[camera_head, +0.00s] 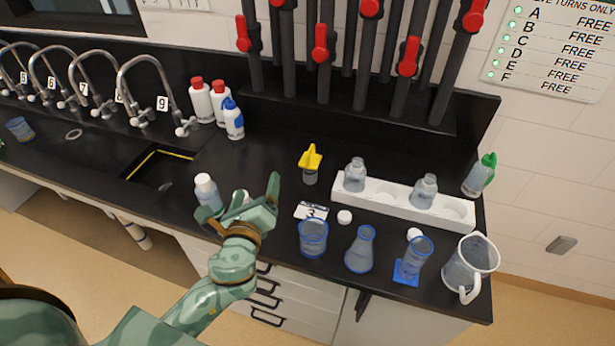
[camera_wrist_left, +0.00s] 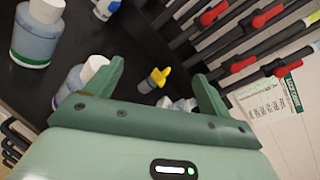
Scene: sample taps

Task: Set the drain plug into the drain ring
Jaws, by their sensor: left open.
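My left gripper (camera_head: 240,203) is open over the front of the black bench, just right of a white-capped bottle (camera_head: 206,192). Nothing shows between its fingers, which also show in the left wrist view (camera_wrist_left: 158,76). A flat grey ring (camera_head: 73,134) lies in the bench at the left, in front of the taps; it looks like a drain ring. A small piece with a yellow winged top and grey body (camera_head: 310,164) stands apart, right of and beyond the gripper. I cannot tell whether it is the drain plug. My right gripper is not in view.
A sink opening with a yellow line (camera_head: 158,163) lies left of the gripper. A beaker (camera_head: 313,238), a flask (camera_head: 361,250), a cylinder on a blue base (camera_head: 413,260) and a jug (camera_head: 470,266) line the front right. A white rack (camera_head: 390,200) stands behind them.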

